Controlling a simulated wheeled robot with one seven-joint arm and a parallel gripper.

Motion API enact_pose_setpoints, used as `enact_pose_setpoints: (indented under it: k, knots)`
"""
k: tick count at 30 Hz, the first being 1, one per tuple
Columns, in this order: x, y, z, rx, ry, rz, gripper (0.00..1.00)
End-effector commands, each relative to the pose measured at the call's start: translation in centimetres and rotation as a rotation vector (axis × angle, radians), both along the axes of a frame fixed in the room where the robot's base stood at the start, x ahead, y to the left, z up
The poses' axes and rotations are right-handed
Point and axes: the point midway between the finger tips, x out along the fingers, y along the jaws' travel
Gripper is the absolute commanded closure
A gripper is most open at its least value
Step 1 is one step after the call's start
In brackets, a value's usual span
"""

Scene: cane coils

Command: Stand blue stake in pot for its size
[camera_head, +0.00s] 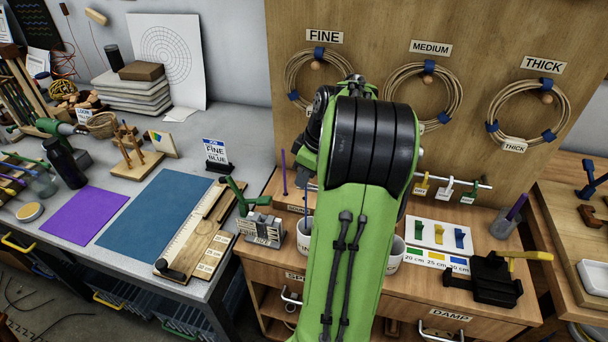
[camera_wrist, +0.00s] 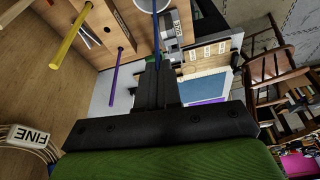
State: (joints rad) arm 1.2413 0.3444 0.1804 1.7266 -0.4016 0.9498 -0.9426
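A thin blue stake (camera_wrist: 156,35) runs from between the black fingertips of my gripper (camera_wrist: 157,82) in the wrist view. The fingers look closed around it. Its far end overlaps a white pot (camera_wrist: 146,4) at the top edge; I cannot tell whether it is inside or only in front. In the head view my green arm hides the gripper and most of the stake. A white pot (camera_head: 304,238) shows left of the arm and another white pot (camera_head: 393,257) right of it, both partly hidden. A card (camera_head: 215,152) reads FINE and BLUE.
A purple stake (camera_head: 284,172) stands upright left of the arm. Cane coils hang on the board under FINE (camera_head: 324,37), MEDIUM (camera_head: 431,47) and THICK (camera_head: 543,65) labels. A black clamp-like tool (camera_head: 487,280) lies right of the pots. A yellow stake (camera_wrist: 70,35) shows in the wrist view.

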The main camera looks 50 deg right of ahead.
Motion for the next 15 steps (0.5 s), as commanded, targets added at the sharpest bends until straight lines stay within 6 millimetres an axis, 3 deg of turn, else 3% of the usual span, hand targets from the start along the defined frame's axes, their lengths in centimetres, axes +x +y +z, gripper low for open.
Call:
enact_pose_setpoints:
  k: [15]
  knots:
    - [0.0,0.0,-1.7,0.000,0.000,0.000,1.00]
